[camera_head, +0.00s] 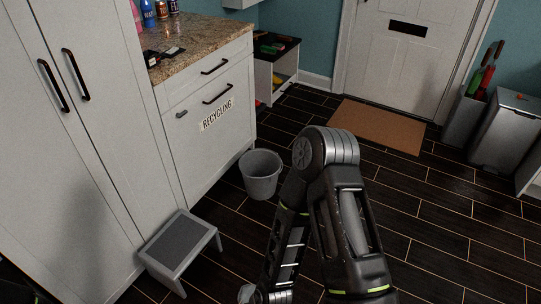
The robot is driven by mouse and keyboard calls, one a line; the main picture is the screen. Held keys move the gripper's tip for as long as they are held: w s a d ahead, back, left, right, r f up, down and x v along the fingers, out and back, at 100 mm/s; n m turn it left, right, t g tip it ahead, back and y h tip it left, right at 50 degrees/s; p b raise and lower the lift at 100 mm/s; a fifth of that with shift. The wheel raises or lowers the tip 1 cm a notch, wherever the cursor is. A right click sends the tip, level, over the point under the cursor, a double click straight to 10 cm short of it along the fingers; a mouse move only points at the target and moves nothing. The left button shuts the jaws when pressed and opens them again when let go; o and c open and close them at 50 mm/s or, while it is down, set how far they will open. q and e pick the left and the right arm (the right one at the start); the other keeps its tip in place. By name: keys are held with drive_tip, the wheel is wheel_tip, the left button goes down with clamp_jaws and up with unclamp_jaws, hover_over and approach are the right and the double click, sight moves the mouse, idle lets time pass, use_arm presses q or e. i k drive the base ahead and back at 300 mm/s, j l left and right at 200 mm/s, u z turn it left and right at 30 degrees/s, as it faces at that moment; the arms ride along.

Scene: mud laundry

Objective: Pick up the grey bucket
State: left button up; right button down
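The grey bucket (260,180) stands upright on the dark plank floor, in front of the white recycling cabinet. Its rim is open at the top and it looks empty. My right arm comes up from the bottom of the view, bent, just right of the bucket, and its elbow partly covers the floor there. The end of that arm runs out at the bottom edge, so whether its gripper is open or shut does not show. My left gripper is not in view.
A grey step stool (181,246) stands left of the bucket, near the tall white cupboard (75,120). The recycling cabinet (212,120) is behind the bucket. A brown doormat (377,126) lies before the white door. Grey bins (505,130) stand at the right. The floor at right is clear.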

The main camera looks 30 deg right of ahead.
sight(259, 168)
drive_tip(key=z, duration=0.85)
drive_tip(key=i+l+u, duration=0.1)
drive_tip(key=i+l, duration=0.55)
drive_tip(key=l, duration=0.15)
drive_tip(key=i+l+u, duration=0.15)
drive_tip(key=i+l, duration=0.2)
drive_tip(key=i+l+u, duration=0.1)
drive_tip(key=i+l, duration=0.2)
drive_tip(key=l, duration=0.2)
drive_tip(key=i+l+u, duration=0.1)
drive_tip(key=i+l, duration=0.2)
drive_tip(key=l, duration=0.15)
drive_tip(key=i+l, duration=0.25)
drive_tip(key=l, duration=0.25)
drive_tip(key=i+l+u, duration=0.15)
drive_tip(key=l, duration=0.3)
drive_tip(key=i+l+u, duration=0.1)
drive_tip(key=i+l, duration=0.25)
drive_tip(key=l, duration=0.2)
drive_tip(key=i, duration=0.5)
